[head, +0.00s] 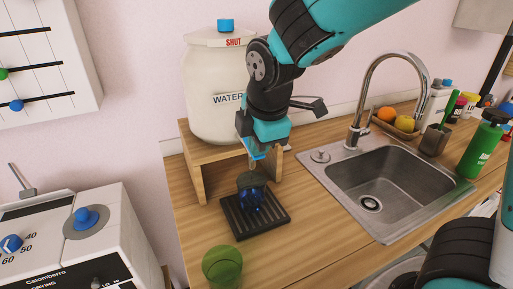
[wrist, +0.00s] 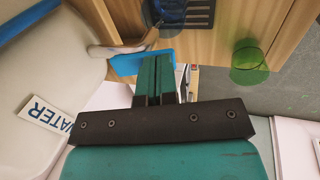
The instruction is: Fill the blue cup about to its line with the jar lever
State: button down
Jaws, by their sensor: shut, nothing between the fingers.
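The cream jar (head: 205,95) marked WATER stands on a wooden stand; a sign on it reads SHUT. The blue cup (head: 252,201) stands upright on the black slatted tray (head: 277,218) below the jar's front. Its rim shows partly in the wrist view (wrist: 172,12); I cannot make out its line or water level. My gripper (head: 259,150) is shut and empty, in front of the jar and above the cup. In the wrist view its fingertips (wrist: 160,62) are beside the blue lever (wrist: 126,63) near the pale spout (wrist: 115,50). I cannot tell whether they touch.
A green cup (head: 222,265) stands at the counter's front edge. A sink (head: 378,180) with a tap lies to the right, with a fruit bowl and bottles behind. Counter between tray and sink is clear.

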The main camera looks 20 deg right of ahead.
jog(key=shift+p, duration=0.3)
jog(key=shift+r+p, duration=1.25)
notch_tip(320, 180, up, 4)
jog(key=p, duration=0.4)
jog(key=shift+s+r, duration=0.1)
jog(key=shift+r, duration=0.05)
notch_tip(320, 180, up, 9)
jog(key=b, duration=0.2)
send_over(260, 156)
